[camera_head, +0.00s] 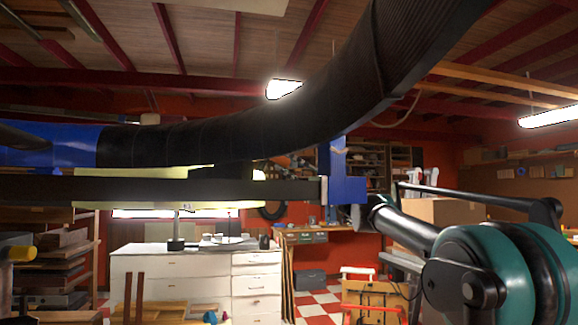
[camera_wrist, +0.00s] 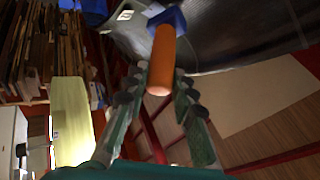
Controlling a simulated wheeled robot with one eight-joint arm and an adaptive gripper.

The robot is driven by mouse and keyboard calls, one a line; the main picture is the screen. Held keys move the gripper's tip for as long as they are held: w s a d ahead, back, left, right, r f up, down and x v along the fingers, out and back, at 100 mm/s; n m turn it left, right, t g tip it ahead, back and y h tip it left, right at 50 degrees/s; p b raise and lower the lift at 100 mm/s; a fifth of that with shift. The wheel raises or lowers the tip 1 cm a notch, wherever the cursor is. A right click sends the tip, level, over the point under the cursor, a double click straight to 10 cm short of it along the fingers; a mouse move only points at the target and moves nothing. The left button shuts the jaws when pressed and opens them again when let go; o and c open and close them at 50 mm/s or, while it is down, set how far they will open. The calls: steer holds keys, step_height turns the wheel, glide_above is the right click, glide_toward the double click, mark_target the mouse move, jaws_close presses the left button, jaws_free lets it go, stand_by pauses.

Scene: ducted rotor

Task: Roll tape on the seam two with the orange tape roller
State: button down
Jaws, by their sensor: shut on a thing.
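In the wrist view, my gripper (camera_wrist: 160,88) is shut on the orange handle of the tape roller (camera_wrist: 162,62). The handle points away from me, and its blue head (camera_wrist: 168,18) is at the far end, in front of the dark duct (camera_wrist: 225,40). I cannot tell whether the head touches the duct. In the head view, the large black duct (camera_head: 220,140) runs across from the left and curves up to the right. Its left part has a blue section (camera_head: 50,147). Faint ring lines cross the duct; I cannot tell which is seam two. My gripper is not distinguishable in the head view.
A long dark bar (camera_head: 190,192) runs under the duct, with a blue bracket (camera_head: 346,178) at its right end. White drawers (camera_head: 180,278) stand behind. Wooden shelves (camera_head: 60,255) are at left, and a cardboard box (camera_head: 440,213) is at right.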

steer(key=shift+d, duration=0.15)
steer(key=w+a, duration=0.2)
steer(key=a, duration=0.1)
steer(key=shift+w, duration=0.25)
stand_by(1.3)
steer(key=shift+s+d, duration=1.3)
steer(key=shift+d, duration=0.2)
